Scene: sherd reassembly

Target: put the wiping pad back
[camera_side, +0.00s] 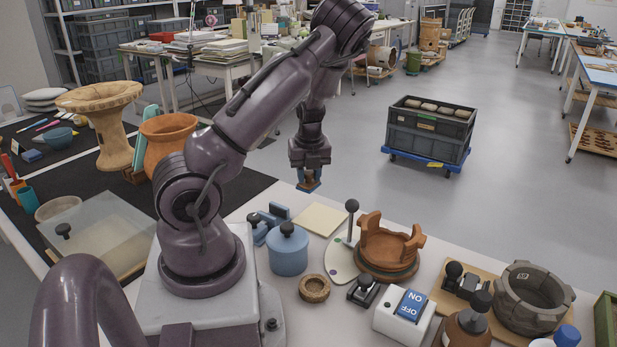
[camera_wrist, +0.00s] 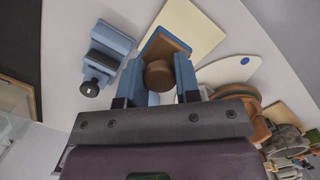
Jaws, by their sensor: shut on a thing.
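My gripper (camera_wrist: 159,82) is shut on the round brown knob of the wiping pad (camera_wrist: 163,45). In the wrist view the pad is a brown plate with a blue edge, partly hidden by the knob and fingers. In the side view my gripper (camera_side: 308,176) points down near the table's far edge, and the pad is small and hard to make out between and below the fingertips. The pad looks raised above the table. A flat cream sheet (camera_side: 319,219) lies close by; in the wrist view the pad overlaps the sheet's edge (camera_wrist: 195,28).
A blue block-like stand with a black knob (camera_side: 268,220) and a blue lidded jar (camera_side: 288,252) stand left of the sheet. A terracotta vessel on a turntable (camera_side: 388,248) stands right, beside a black-knobbed post (camera_side: 351,207). A switch box (camera_side: 404,311) is in front.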

